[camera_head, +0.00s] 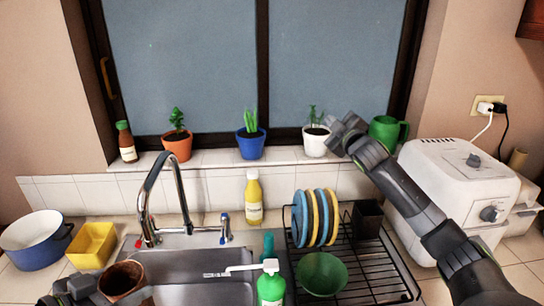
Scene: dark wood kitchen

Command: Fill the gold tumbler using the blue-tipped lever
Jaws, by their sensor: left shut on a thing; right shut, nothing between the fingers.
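The tumbler (122,279), brownish-gold with its open mouth facing up and tilted, is at the left front of the sink. My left gripper (98,292) is shut on it at the lower left, partly cut off by the frame edge. The chrome faucet (150,196) arches over the sink; its spout end is right of and beyond the tumbler. The blue-tipped lever (224,222) stands right of the faucet, and a red-tipped lever (139,241) stands left. No water stream shows. My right gripper (343,130) is shut and empty near the white plant pot, far from the lever.
A yellow bottle (253,198) stands behind the sink. A green soap bottle (270,287) is in front. A dish rack (372,270) with plates and a green bowl (322,274) is at right, beside a white appliance (455,180). Potted plants line the sill. A blue pot (34,245) and yellow container (92,246) are left.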

